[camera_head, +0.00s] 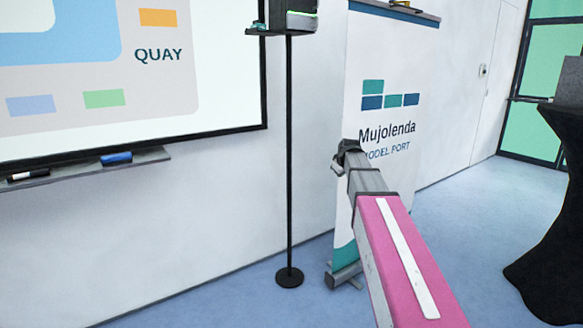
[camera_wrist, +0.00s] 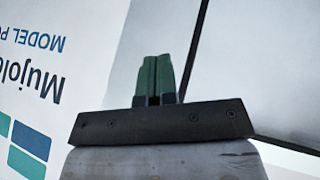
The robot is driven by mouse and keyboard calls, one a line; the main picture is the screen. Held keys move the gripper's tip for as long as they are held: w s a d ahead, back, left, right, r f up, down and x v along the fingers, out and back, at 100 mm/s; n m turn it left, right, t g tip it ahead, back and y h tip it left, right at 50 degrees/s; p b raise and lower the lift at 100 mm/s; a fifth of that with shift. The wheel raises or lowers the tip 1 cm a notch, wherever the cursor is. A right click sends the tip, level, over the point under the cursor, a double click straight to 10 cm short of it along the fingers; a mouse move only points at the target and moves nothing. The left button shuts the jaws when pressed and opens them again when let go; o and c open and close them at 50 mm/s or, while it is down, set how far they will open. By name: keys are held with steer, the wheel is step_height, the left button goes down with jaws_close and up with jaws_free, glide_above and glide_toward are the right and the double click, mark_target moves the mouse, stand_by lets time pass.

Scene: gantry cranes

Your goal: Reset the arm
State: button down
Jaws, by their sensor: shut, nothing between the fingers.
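My gripper (camera_wrist: 154,80) shows in the wrist view with its two green fingers pressed together and nothing between them. In the head view, my pink and grey arm reaches forward from the lower right, with its dark end (camera_head: 347,150) in front of the Mujolenda banner (camera_head: 372,62). The fingers cannot be made out clearly there. The banner also shows in the wrist view (camera_wrist: 60,30), upside down at the left.
A thin black stand (camera_head: 289,160) with a round base holds a dark device (camera_head: 290,18) left of my arm. A whiteboard (camera_head: 225,70) and its pen ledge (camera_head: 80,168) are on the left wall. A black-draped table (camera_head: 555,215) stands at right. Blue floor lies open between.

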steer(key=s+a+f+m+g, duration=0.1)
steer(key=s+f+m+g, duration=0.3)
steer(key=s+f, duration=1.1)
steer(key=s+f+m+g, duration=0.3)
steer(key=s+f, duration=1.2)
steer(key=s, duration=0.4)
steer(key=shift+s+a+m+g+h, duration=0.25)
steer(key=shift+a+m+g+h, duration=0.05)
steer(key=shift+a+m+g, duration=0.1)
